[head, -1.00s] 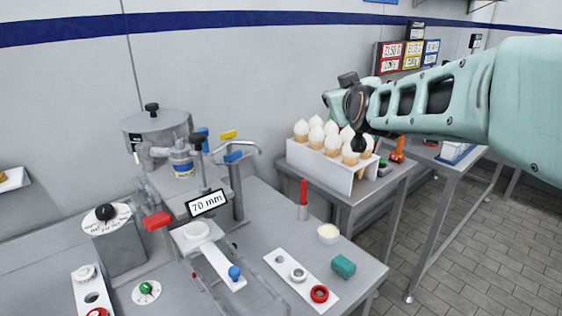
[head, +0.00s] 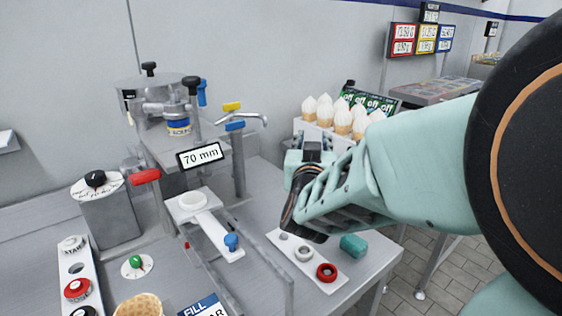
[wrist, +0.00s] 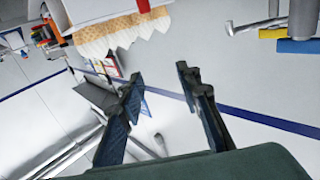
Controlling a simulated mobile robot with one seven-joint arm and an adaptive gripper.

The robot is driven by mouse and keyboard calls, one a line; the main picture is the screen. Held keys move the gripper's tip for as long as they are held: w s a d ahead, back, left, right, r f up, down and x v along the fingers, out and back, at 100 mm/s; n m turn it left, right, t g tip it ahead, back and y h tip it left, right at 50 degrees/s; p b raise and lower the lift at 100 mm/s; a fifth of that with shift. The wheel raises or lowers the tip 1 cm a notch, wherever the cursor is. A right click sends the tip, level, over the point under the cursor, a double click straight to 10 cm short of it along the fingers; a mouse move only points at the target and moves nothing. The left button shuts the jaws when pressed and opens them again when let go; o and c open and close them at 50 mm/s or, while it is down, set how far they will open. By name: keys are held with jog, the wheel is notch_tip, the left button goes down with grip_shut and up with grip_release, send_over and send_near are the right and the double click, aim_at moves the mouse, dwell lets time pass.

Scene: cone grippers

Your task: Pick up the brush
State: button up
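No brush can be made out clearly now. An upright red-handled tool, possibly the brush, stood on the steel table in the earlier head view; that spot is now behind my arm. My gripper (head: 318,142) is above the table's right part, in front of the cone stand. In the wrist view my gripper (wrist: 160,92) has its two dark fingers spread apart with nothing between them.
Ice-cream cones (head: 341,115) stand in a white holder behind my gripper and show tilted in the wrist view (wrist: 118,32). The dosing machine (head: 185,140) stands left.

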notch_tip(320, 180, down, 9)
jog(key=b, duration=0.3)
jog(key=w, duration=0.2)
jog(key=w+d, duration=0.1)
jog(key=w, duration=0.4)
jog(key=shift+w+d+r, duration=0.15)
jog(key=shift+d+r, duration=0.05)
jog(key=shift+r, duration=0.2)
grip_shut()
